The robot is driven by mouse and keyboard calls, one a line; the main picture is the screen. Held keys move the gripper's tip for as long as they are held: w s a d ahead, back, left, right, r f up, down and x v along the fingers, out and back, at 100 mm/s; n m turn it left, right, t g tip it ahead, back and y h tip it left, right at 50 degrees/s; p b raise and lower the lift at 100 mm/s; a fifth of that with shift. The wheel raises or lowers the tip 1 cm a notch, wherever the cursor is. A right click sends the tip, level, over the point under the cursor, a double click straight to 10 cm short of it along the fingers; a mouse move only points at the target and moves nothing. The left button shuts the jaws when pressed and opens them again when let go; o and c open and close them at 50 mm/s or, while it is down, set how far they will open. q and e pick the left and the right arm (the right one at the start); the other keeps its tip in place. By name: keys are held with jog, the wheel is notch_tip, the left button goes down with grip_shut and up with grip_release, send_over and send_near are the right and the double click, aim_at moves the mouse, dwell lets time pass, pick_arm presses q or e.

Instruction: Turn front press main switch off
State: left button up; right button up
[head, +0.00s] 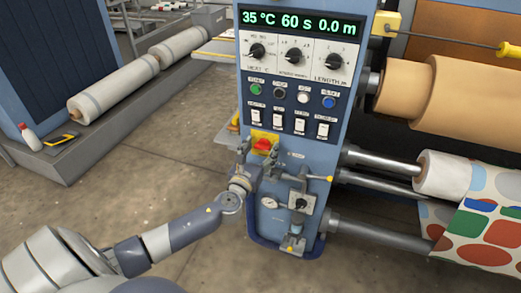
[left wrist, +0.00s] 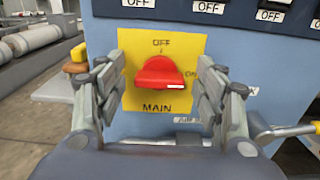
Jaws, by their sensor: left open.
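The main switch is a red knob (head: 263,144) on a yellow plate (head: 254,134) on the front of the blue press panel. In the left wrist view the red knob (left wrist: 160,72) sits on the yellow plate (left wrist: 187,43), with OFF printed above, ON at the right and MAIN below. A white mark on the knob lies at its right side, towards ON. My left gripper (head: 258,151) is open in front of the switch. In the left wrist view its fingers (left wrist: 167,78) stand on either side of the knob, with visible gaps. My right gripper is out of view.
Above the switch are white rocker switches (head: 278,119), coloured buttons, black dials and a green display (head: 303,23). Below it is a black valve knob (head: 299,203). Rollers with a patterned sheet (head: 482,226) are at the right. The floor at the left is mostly clear.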

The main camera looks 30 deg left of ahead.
pick_arm(q)
jog(key=shift+c, duration=0.5)
jog(key=c, duration=0.9)
jog(key=shift+c, duration=0.3)
